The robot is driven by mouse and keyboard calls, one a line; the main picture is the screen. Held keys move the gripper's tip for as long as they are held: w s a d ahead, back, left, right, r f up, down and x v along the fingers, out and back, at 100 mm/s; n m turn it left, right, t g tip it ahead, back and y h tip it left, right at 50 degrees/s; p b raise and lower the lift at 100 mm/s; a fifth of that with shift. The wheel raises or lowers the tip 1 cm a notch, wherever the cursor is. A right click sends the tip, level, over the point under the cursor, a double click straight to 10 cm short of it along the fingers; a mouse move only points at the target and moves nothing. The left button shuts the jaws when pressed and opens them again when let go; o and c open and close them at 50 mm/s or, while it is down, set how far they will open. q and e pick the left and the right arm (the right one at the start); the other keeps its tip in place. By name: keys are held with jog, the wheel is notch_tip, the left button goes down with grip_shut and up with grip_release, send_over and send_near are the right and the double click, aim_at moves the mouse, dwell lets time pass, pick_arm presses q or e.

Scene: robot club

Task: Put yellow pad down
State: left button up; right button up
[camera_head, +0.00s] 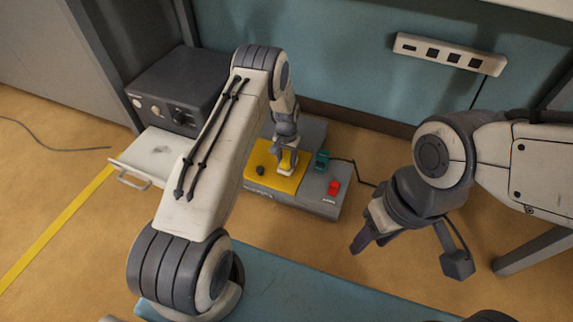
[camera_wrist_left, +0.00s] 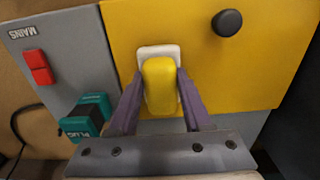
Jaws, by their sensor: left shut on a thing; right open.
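In the left wrist view a rounded yellow pad (camera_wrist_left: 160,86) sits between the two purple fingers of my left gripper (camera_wrist_left: 160,98), which is shut on it. Behind the pad is a small white plate (camera_wrist_left: 160,50) on a flat yellow panel (camera_wrist_left: 260,75). I cannot tell whether the pad touches the plate. In the head view my left gripper (camera_head: 286,167) is over the yellow panel of a grey unit (camera_head: 310,190), and the pad is small there. My right gripper (camera_head: 366,238) is open and empty, to the right of the unit.
The unit carries a black knob (camera_wrist_left: 228,22), a red switch (camera_wrist_left: 39,66) marked MAINS and a green plug (camera_wrist_left: 88,116) with a cable. A dark box (camera_head: 190,85) with a white drawer (camera_head: 160,150) stands left. A power strip (camera_head: 450,54) is on the wall.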

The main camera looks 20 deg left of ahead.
aim_at(287, 160)
pick_arm(q)
jog(key=shift+f, duration=0.1)
jog(key=shift+f, duration=0.15)
jog(key=o, duration=1.2)
notch_tip(287, 160, up, 12)
jog(key=p, duration=0.7)
